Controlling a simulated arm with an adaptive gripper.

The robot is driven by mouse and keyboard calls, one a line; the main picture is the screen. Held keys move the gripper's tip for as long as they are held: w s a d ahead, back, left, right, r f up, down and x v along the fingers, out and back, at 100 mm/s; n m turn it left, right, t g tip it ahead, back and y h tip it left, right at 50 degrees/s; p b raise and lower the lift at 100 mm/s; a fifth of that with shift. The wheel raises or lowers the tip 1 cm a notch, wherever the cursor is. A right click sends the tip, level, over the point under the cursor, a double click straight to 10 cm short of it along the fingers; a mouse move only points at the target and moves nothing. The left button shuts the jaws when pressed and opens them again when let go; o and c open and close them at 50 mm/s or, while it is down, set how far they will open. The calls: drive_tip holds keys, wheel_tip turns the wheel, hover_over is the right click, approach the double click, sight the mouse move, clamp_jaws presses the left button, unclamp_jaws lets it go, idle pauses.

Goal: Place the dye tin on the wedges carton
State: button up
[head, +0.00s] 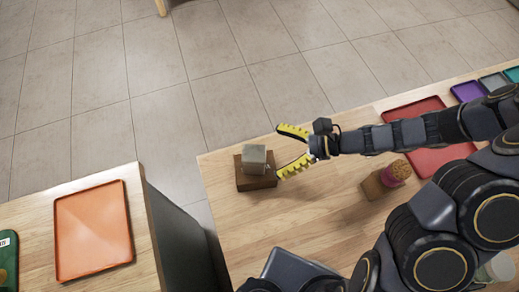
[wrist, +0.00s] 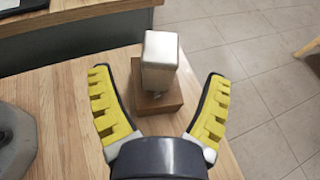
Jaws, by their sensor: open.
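A pale grey metal tin (head: 254,155), which looks like the dye tin, stands upright on a small brown carton (head: 256,181) near the table's far left corner. In the wrist view the tin (wrist: 161,50) rests on top of the carton (wrist: 174,102). I cannot read a label to tell whether this is the wedges carton. My gripper (head: 279,152) is open, just right of the tin. In the wrist view its yellow fingers (wrist: 158,76) are spread to either side of the tin and carton, with no visible contact.
Another brown block (head: 373,187) and a pink cork-topped item (head: 396,173) stand to the right. A red tray (head: 425,107) and a purple tray (head: 467,91) lie behind them. An orange tray (head: 92,229) is on a separate left table, across a gap. Bare wood lies in front of the carton.

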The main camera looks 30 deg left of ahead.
drive_tip(key=v, duration=0.6)
drive_tip(key=shift+d, duration=0.1)
drive_tip(key=s+d+r+n+t+h, duration=0.3)
drive_tip(key=s+d+r+n+h, duration=0.9)
drive_tip(key=s+d+r+n, duration=0.1)
drive_tip(key=shift+s+r+t+h, duration=0.3)
drive_tip(key=shift+s+r, duration=0.1)
drive_tip(key=shift+r, duration=0.3)
idle(0.5)
